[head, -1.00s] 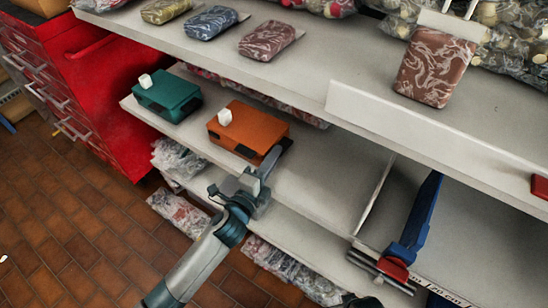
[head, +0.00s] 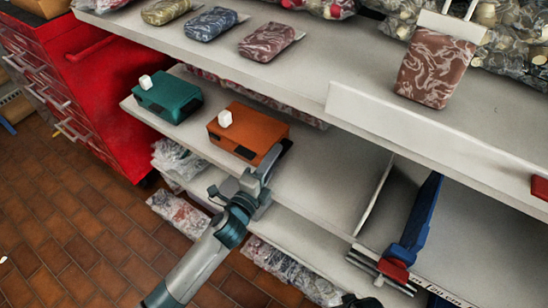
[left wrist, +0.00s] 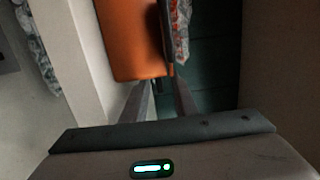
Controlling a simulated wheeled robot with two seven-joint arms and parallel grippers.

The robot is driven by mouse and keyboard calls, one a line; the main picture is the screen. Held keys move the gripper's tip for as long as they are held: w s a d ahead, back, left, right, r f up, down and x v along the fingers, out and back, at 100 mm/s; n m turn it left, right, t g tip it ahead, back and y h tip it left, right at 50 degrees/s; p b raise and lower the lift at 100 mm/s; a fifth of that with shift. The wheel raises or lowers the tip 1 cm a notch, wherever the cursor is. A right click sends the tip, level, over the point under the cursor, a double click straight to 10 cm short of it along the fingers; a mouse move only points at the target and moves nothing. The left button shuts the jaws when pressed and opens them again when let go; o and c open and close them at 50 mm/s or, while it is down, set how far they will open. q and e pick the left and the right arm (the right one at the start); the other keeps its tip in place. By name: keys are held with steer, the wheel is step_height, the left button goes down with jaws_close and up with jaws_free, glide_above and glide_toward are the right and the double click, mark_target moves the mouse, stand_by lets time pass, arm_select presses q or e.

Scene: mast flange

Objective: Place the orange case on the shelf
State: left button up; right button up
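The orange case (head: 248,130) lies on the middle shelf (head: 315,180), with a white knob on its top left and dark patches on its front. My left gripper (head: 269,164) is at the case's near right corner, reaching in from the front. In the left wrist view the orange case (left wrist: 133,40) fills the top middle, just beyond the fingertips. The two fingers (left wrist: 160,92) stand apart with a gap between them. I cannot tell whether a finger touches the case. The right gripper does not show clearly; only a dark piece is at the head view's bottom edge.
A teal case (head: 168,97) stands left of the orange one. An upper shelf (head: 310,65) overhangs, bearing patterned packs. A blue and red tool (head: 412,235) and a thin divider (head: 375,195) are to the right. A red cabinet (head: 95,90) stands left.

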arm_select(q)
steer(key=shift+s+a, duration=0.1)
steer(key=shift+s, duration=0.15)
steer(key=v, duration=1.1)
steer(key=shift+s+b, duration=0.2)
steer(key=shift+b, duration=0.1)
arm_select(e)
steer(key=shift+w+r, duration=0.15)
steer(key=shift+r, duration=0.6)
arm_select(q)
steer(key=shift+a, duration=0.15)
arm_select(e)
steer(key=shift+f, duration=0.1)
